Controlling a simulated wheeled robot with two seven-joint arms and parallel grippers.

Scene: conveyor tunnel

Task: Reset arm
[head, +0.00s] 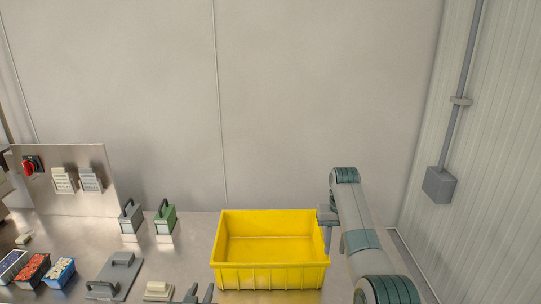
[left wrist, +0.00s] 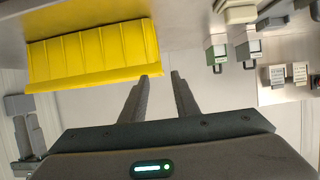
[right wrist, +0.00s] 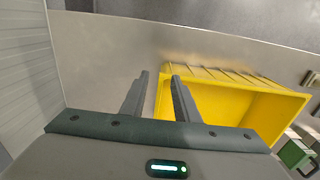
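My right gripper (head: 328,238) points down by the right side of the bin, partly hidden by my right arm. In the right wrist view its fingers (right wrist: 158,75) are apart, with the bin's corner behind them. I cannot tell if they touch it.
The empty yellow bin (head: 270,277) stands on the metal table. Left of it are a grey handled block (head: 130,219), a green handled block (head: 165,220), a grey handled plate (head: 117,276), small bins (head: 33,270) and a red switch panel (head: 32,165). A wall closes the right side.

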